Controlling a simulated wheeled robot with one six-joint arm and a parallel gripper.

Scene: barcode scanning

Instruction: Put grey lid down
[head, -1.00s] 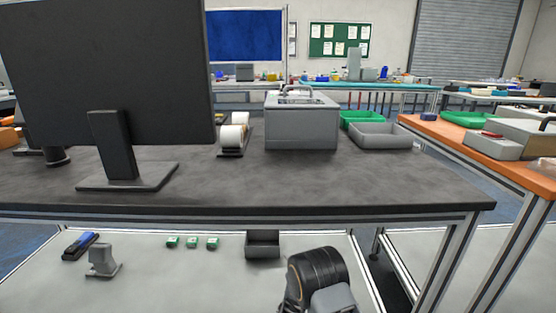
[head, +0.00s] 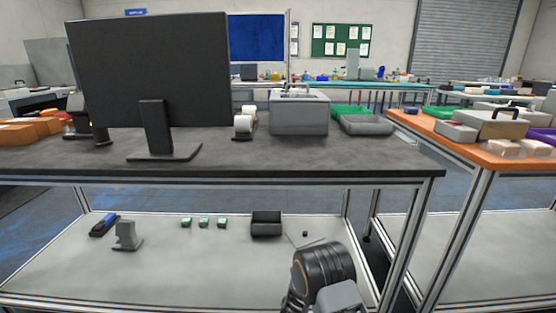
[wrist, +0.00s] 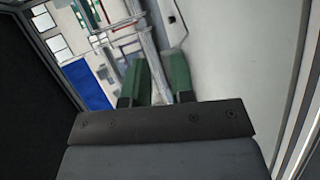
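My arm shows at the bottom of the head view, and its gripper is not visible there. In the wrist view my gripper (wrist: 156,82) has two green fingers standing apart, with no object visible between them. A thin, pale flat piece (head: 307,242) with a small dark knob lies on the lower shelf, right of a black open bin (head: 266,228). It may be the grey lid, but it is too small to tell. A grey box (head: 299,118) with a handle on top stands on the dark bench.
The dark bench (head: 300,158) carries a monitor (head: 150,70) at left. The lower shelf (head: 200,265) holds small green-and-white items (head: 204,222), a grey stand (head: 127,236) and a blue-black tool (head: 104,225). An orange table (head: 490,158) stands at right. The shelf's front middle is clear.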

